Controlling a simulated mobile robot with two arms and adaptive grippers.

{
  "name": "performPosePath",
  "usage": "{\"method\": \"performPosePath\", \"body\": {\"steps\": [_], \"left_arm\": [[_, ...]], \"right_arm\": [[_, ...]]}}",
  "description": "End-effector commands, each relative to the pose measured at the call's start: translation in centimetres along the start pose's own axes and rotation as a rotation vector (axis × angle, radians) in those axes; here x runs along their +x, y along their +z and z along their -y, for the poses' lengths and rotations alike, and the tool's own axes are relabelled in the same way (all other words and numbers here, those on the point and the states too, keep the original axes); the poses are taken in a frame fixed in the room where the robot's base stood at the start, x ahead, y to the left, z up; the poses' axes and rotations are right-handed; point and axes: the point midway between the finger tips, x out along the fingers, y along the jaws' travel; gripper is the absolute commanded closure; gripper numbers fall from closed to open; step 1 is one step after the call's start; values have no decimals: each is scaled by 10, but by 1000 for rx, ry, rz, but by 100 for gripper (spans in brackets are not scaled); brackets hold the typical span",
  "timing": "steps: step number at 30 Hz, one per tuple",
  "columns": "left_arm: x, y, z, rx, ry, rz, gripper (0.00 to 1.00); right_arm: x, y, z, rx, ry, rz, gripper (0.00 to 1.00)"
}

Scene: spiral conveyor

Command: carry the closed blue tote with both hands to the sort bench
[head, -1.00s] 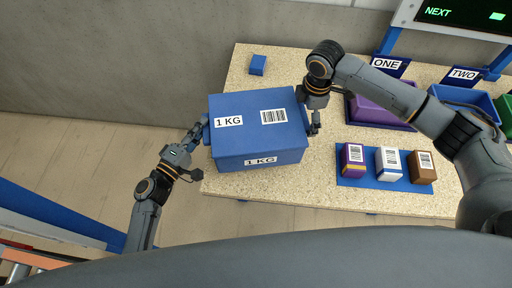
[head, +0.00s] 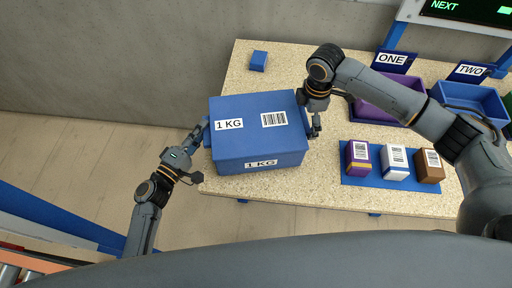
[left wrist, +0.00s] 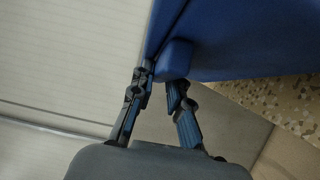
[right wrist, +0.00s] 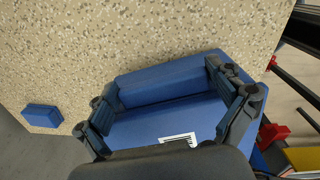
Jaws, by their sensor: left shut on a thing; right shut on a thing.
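The closed blue tote (head: 240,145), labelled 1 KG, appears level over the left part of the speckled sort bench (head: 320,195). I cannot tell whether it rests on the bench or hangs just above it. My left gripper (head: 201,130) is shut on the handle at its left side; the left wrist view shows its fingers (left wrist: 160,95) on either side of that blue handle (left wrist: 175,60). My right gripper (head: 315,125) is shut at the opposite side; in the right wrist view its fingers (right wrist: 170,100) span the blue side handle (right wrist: 165,80).
A small blue block (head: 258,61) lies behind the tote. Right of it, a blue mat (head: 376,178) holds a purple, a white and a brown box. Purple bin ONE (head: 375,112) and blue bin TWO (head: 470,97) stand behind. A conveyor (head: 45,255) is at lower left.

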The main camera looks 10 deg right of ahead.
Motion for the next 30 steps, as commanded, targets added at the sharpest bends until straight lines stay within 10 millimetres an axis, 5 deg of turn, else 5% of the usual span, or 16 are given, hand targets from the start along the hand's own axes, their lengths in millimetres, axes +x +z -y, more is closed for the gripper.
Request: {"method": "performPosePath", "body": {"steps": [5,6,9,20,30], "left_arm": [[0,-2,12,2,3,-4,100],[0,-2,11,1,0,-5,80],[0,-1,10,1,0,-4,61],[-6,0,11,0,-1,-2,61],[-70,0,11,-1,-3,-4,61]], "right_arm": [[13,1,1,-2,-1,2,69],[12,1,1,-2,-3,3,2],[11,1,1,-2,-3,2,0],[10,0,1,-1,-1,1,0],[10,0,1,-1,0,0,0]]}}
